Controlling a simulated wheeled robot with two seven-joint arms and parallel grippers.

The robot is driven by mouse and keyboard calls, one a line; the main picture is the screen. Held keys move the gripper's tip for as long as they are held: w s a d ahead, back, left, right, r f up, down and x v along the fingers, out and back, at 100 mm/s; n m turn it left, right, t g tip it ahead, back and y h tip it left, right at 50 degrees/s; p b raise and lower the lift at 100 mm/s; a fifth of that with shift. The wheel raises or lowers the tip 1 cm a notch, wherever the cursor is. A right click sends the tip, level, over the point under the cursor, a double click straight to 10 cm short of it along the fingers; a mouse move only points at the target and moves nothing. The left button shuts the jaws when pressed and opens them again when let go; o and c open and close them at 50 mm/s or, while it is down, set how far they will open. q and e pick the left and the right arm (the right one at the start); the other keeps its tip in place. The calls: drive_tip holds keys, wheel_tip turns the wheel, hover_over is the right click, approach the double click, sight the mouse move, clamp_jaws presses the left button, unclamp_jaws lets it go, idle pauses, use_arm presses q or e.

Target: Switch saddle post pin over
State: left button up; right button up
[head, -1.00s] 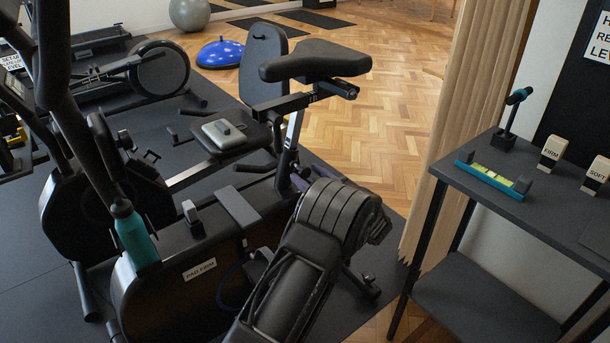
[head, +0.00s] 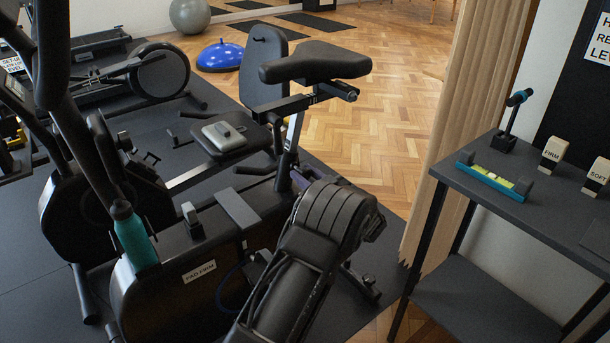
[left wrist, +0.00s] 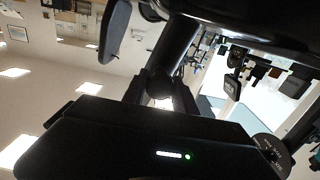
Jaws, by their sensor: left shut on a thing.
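The black saddle (head: 315,62) sits on its horizontal slider (head: 290,106) at the top of the dark saddle post (head: 288,160). My left arm comes up from the bottom middle. Its gripper (head: 300,180) is at the post, low on its right side, mostly hidden behind my own bulky wrist. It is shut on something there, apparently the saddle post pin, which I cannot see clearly. The left wrist view looks upward past a dark post (left wrist: 175,55) and a black pad-like part (left wrist: 115,30). My right gripper is out of view.
A grey side table (head: 540,215) at right holds a teal level (head: 493,180), a teal-topped lever (head: 512,118) and blocks marked FIRM (head: 553,153) and SOFT (head: 597,176). The bike frame carries a teal bottle (head: 132,235).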

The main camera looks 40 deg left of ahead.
use_arm(q)
clamp_jaws()
idle(0.6)
